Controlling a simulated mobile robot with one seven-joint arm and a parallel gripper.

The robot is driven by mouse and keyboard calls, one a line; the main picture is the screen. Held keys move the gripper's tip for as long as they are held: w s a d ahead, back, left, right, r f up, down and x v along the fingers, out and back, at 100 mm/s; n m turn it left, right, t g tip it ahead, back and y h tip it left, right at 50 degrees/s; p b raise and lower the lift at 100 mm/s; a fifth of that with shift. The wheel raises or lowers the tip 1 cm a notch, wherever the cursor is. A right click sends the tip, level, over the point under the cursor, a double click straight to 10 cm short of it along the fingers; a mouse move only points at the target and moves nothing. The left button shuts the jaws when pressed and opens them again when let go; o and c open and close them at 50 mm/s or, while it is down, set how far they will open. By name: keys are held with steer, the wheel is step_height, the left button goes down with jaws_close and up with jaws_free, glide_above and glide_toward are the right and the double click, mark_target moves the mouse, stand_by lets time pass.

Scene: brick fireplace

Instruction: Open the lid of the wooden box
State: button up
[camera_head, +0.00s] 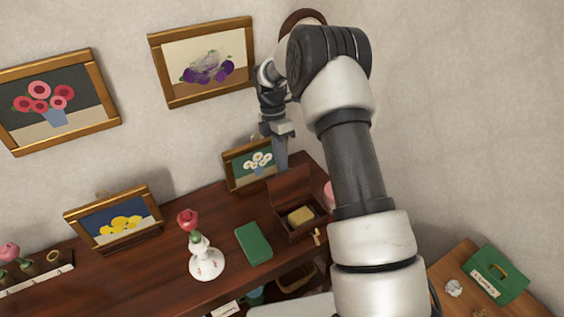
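The wooden box (303,230) stands on the dark wooden surface to the right of the green book. Its lid (288,184) stands raised at the back, so the inside is open to view. A yellow block (300,214) lies inside. My gripper (281,164) points down just above and behind the raised lid, in front of the picture with white flowers. Its fingertips look close to the lid's upper edge; I cannot tell whether they touch it. The fingers show only edge-on, so their opening is unclear.
A small framed picture (250,162) leans at the wall. A pink object (328,193) is partly hidden by my arm. A green case (497,275) lies at lower right.

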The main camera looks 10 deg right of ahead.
steer(key=o, duration=0.4)
steer(key=shift+w+a+f, duration=0.15)
steer(key=shift+w+f, duration=0.15)
steer(key=shift+w, duration=0.1)
steer(key=shift+s+r, duration=0.1)
steer(key=p+v, duration=0.1)
steer(key=v, duration=1.6)
steer(key=shift+r, duration=0.2)
steer(key=shift+s, duration=0.1)
